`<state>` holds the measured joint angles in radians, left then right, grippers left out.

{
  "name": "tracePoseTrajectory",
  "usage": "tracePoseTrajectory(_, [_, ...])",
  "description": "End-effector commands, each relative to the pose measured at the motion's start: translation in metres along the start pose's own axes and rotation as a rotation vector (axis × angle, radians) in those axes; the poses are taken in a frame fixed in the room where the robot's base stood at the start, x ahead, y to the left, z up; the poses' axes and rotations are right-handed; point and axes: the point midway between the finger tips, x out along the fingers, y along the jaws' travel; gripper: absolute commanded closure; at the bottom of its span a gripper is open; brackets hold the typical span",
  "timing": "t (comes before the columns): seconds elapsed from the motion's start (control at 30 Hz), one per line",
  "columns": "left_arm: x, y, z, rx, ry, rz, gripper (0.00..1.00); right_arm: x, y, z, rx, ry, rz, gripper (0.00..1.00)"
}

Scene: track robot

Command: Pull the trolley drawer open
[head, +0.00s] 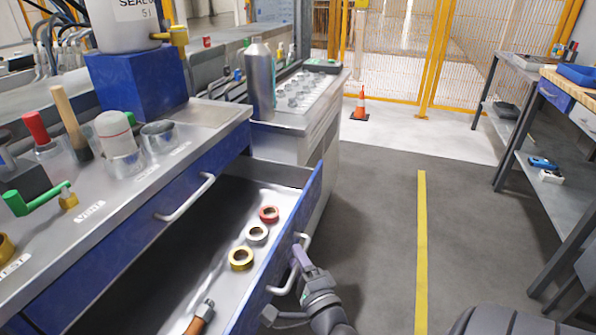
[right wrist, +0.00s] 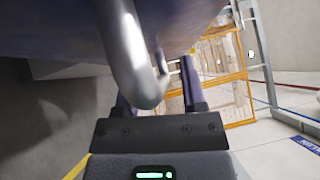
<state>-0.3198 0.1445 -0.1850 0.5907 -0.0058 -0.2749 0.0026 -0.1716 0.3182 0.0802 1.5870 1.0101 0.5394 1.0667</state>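The blue trolley drawer (head: 313,196) stands pulled out from the trolley (head: 225,125), its inside showing. Its pale bar handle (head: 304,239) is on the outer face. Inside lie a red tape roll (head: 269,214), a white one (head: 257,234), a yellow one (head: 241,258) and an orange-handled tool (head: 201,318). My right gripper (head: 293,283) is at the handle, partly covering it. In the right wrist view its fingers (right wrist: 160,88) are apart, with the handle (right wrist: 136,52) close by the left finger and a gap before the right one. My left gripper is not in view.
A closed drawer handle (head: 187,198) shows on the trolley front. The trolley top carries bottles, cups and a green-handled valve (head: 38,198). Grey floor with a yellow line (head: 421,250) is clear to the right. A workbench (head: 560,170) stands at the far right, a cone (head: 360,104) behind.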

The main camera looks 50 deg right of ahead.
Motion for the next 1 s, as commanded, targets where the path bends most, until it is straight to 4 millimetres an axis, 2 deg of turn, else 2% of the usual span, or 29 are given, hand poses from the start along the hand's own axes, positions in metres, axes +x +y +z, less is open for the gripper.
tracePoseTrajectory(0.13, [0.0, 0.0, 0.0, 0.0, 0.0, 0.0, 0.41, -0.001, -0.001, 0.0, 0.0, 0.0, -0.001, 0.47])
tracePoseTrajectory(0.2, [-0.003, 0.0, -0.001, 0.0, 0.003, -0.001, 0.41, -0.007, -0.001, 0.0, 0.0, 0.0, 0.001, 0.47])
tracePoseTrajectory(0.5, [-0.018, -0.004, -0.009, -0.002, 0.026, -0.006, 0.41, -0.079, -0.002, 0.0, 0.0, 0.0, 0.003, 0.47])
tracePoseTrajectory(0.6, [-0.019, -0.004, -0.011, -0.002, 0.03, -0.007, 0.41, -0.093, -0.001, 0.0, 0.0, 0.0, 0.001, 0.47])
tracePoseTrajectory(0.7, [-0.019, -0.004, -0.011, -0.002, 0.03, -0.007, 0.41, -0.099, 0.0, 0.0, 0.0, 0.0, 0.001, 0.47])
tracePoseTrajectory(1.0, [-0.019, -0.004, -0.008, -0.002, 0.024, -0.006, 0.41, -0.1, 0.0, 0.0, 0.0, 0.0, 0.0, 0.47])
